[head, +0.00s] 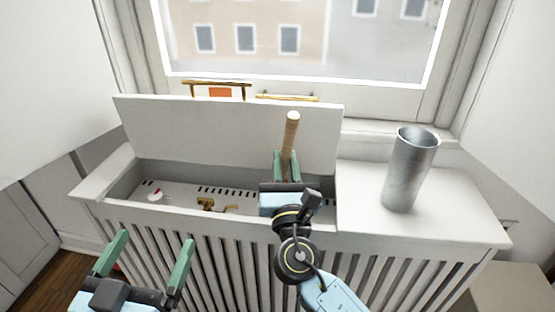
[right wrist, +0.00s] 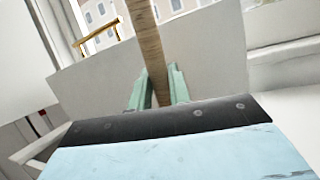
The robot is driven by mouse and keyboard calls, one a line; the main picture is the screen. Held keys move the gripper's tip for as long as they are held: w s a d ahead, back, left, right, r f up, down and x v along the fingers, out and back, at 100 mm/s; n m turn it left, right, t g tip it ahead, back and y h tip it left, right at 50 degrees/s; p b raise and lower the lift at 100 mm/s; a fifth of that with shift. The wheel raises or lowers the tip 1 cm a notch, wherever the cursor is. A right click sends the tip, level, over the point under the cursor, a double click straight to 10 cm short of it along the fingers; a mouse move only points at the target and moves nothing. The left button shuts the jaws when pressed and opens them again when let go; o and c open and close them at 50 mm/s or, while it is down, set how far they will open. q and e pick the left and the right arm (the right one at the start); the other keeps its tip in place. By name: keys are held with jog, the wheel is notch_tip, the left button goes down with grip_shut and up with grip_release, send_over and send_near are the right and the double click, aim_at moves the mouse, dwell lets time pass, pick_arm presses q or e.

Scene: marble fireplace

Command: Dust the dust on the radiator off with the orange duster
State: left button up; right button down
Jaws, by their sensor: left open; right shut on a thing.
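The radiator is boxed in a white slatted cover (head: 200,231). Its lid (head: 205,125) stands raised against the window side, and the compartment under it lies open. My right gripper (head: 287,165) is shut on a wooden handle (head: 291,136), seemingly the duster's, above the compartment's right end. The handle also shows upright between the green fingers in the right wrist view (right wrist: 150,50). No orange duster head is visible on it; its lower part is hidden by the gripper. My left gripper (head: 150,250) is open and empty in front of the slats. I cannot make out dust.
A grey metal cylinder (head: 411,170) stands on the closed right part of the cover top. Brass fittings (head: 215,204) and a white-and-red knob (head: 155,196) sit inside the compartment. Brass window handles (head: 288,98) and an orange patch (head: 220,92) show behind the lid.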

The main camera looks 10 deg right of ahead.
jog(key=s+d+p, duration=0.1)
jog(key=s+d, duration=0.1)
jog(key=d, duration=0.7)
jog(key=shift+s+d+p, duration=0.25)
jog(key=shift+s+p, duration=0.05)
jog(key=shift+s, duration=0.1)
dwell(0.6)
notch_tip(320, 180, up, 17)
jog(key=p, duration=1.6)
dwell(0.4)
